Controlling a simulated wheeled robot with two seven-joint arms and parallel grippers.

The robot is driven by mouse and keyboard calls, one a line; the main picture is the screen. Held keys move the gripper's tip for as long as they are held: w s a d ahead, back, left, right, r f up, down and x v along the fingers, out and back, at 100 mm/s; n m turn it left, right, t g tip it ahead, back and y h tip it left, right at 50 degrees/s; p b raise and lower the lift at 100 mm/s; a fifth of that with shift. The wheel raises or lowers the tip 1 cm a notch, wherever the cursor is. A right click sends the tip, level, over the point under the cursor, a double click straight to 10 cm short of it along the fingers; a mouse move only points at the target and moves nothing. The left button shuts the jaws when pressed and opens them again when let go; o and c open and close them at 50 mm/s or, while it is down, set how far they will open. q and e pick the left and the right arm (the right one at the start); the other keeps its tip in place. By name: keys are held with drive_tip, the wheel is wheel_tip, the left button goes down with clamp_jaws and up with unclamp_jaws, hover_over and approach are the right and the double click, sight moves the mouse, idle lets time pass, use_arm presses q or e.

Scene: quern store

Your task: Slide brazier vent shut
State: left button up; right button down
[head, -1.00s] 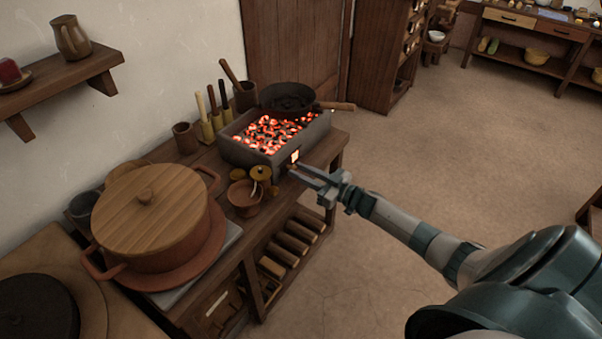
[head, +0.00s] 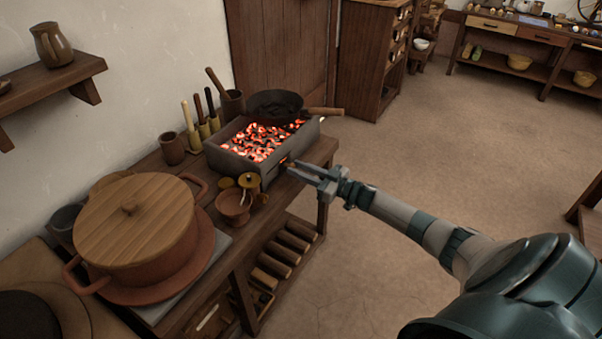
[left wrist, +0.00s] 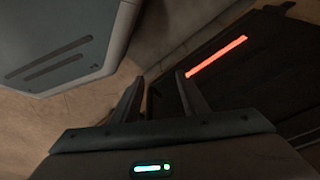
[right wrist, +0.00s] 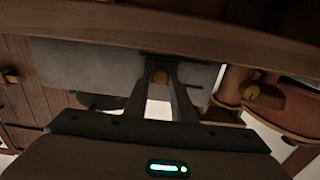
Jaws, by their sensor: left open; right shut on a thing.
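The grey brazier (head: 232,157) full of glowing coals stands on the wooden bench in the head view. A small orange glow shows low on its front face at the vent (head: 284,160), just left of my right fingertips. My right gripper (head: 293,170) is at that face. In the right wrist view, my right gripper (right wrist: 158,86) is shut on a round brown vent knob (right wrist: 160,77) against the grey brazier wall (right wrist: 85,65). The vent plate behind the knob is dark and partly hidden by the fingers. My left gripper (left wrist: 160,95) is open and empty, seen only in its wrist view.
A dark pan (head: 275,104) rests on the brazier's back end, its handle pointing right. A small brown bowl (head: 233,206) and a yellow-lidded jar (head: 249,183) stand close in front. A large lidded pot (head: 135,225) is at the left. Floor at right is clear.

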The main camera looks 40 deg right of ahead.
drive_tip(key=c, duration=1.7)
unclamp_jaws()
drive_tip(key=shift+d, duration=0.1)
drive_tip(key=shift+o, duration=0.8)
drive_tip(key=shift+w, duration=0.15)
use_arm(q)
drive_tip(key=shift+s+d+r, duration=0.1)
drive_tip(key=shift+r, duration=0.4)
use_arm(e)
drive_tip(key=v, duration=1.8)
drive_tip(key=shift+s, duration=0.2)
use_arm(q)
drive_tip(key=shift+w, duration=0.2)
